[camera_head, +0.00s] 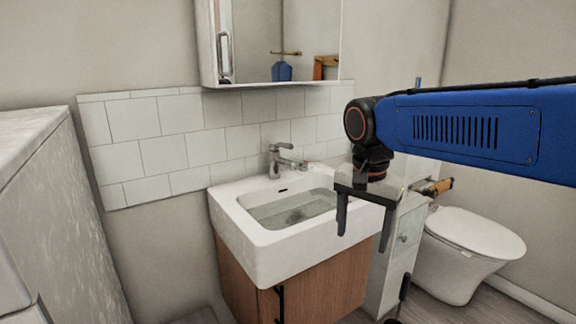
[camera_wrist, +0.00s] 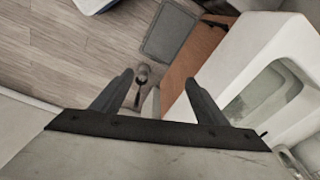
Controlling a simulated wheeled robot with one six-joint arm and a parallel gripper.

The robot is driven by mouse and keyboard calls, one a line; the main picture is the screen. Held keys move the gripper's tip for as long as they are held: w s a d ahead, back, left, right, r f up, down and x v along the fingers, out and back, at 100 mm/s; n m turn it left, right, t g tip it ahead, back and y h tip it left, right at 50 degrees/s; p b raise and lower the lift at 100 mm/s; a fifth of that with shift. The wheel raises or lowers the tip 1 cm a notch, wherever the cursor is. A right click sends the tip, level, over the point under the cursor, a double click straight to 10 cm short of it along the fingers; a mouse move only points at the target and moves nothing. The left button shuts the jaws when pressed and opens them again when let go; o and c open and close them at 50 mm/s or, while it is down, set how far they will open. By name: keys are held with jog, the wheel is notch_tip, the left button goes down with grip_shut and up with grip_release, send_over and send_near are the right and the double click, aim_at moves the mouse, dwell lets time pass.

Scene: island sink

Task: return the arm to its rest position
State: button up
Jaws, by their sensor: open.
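My arm reaches in from the right in the head view, and its blue link ends in a dark wrist joint. My gripper (camera_head: 364,232) hangs below it, fingers pointing down, in front of the right side of the white sink (camera_head: 252,238). Its two dark fingers are apart with nothing between them. In the wrist view my gripper (camera_wrist: 161,86) is also open and empty, above the floor beside the sink (camera_wrist: 232,72) and its wooden cabinet (camera_wrist: 186,77). Whether the fingers touch the sink rim I cannot tell, but they appear apart from it.
A chrome faucet (camera_head: 281,158) stands at the sink's back. A mirror cabinet (camera_head: 297,40) hangs above. A white toilet (camera_head: 470,240) and a narrow white cabinet (camera_head: 401,250) are at the right. A grey-white unit (camera_head: 60,200) fills the left. A grey mat (camera_wrist: 170,30) lies on the floor.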

jog(key=s+d+f+n+t, duration=0.1)
jog(key=s+d+f+n, duration=0.2)
jog(key=s+d+f, duration=0.3)
jog(key=s+d+f+n+t, duration=0.2)
jog(key=s+d+f+n, duration=0.2)
jog(key=s, duration=0.6)
notch_tip(320, 180, down, 2)
jog(key=d, duration=0.2)
jog(key=shift+s+d+f+t, duration=0.15)
jog(key=shift+s+d+t, duration=0.1)
jog(key=shift+d+t, duration=0.1)
